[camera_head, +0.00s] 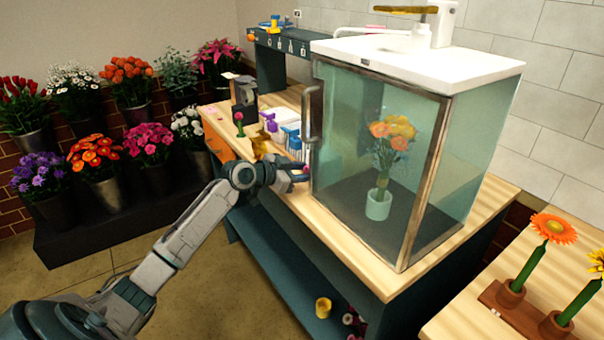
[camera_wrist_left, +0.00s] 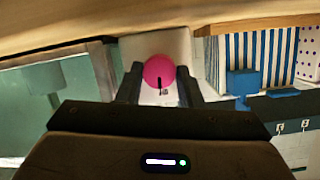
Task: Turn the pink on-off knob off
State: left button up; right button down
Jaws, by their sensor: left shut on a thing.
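The pink knob (camera_wrist_left: 159,70) sits on a pale plate (camera_wrist_left: 182,45) in the left wrist view. A black mark on the knob points down in that view, toward a small dark label. My left gripper (camera_wrist_left: 159,88) has a finger on each side of the knob and is shut on it. In the head view my left gripper (camera_head: 300,174) is at the table's front edge, left of the glass cabinet, and mostly covers the knob. My right gripper is in neither view.
The glass cabinet (camera_head: 345,150) with a handle and a vase of flowers inside stands just right of my left gripper. Striped boxes (camera_head: 290,138) and a dark machine (camera_head: 243,97) stand behind it. Flower buckets (camera_head: 107,188) are at the left.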

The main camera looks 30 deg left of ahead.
pick_arm(q)
jog(key=shift+f, duration=0.1)
jog(key=shift+n, duration=0.3)
jog(key=o, duration=0.7)
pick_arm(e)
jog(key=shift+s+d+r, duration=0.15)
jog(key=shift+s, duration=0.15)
pick_arm(q)
jog(key=shift+s, duration=0.1)
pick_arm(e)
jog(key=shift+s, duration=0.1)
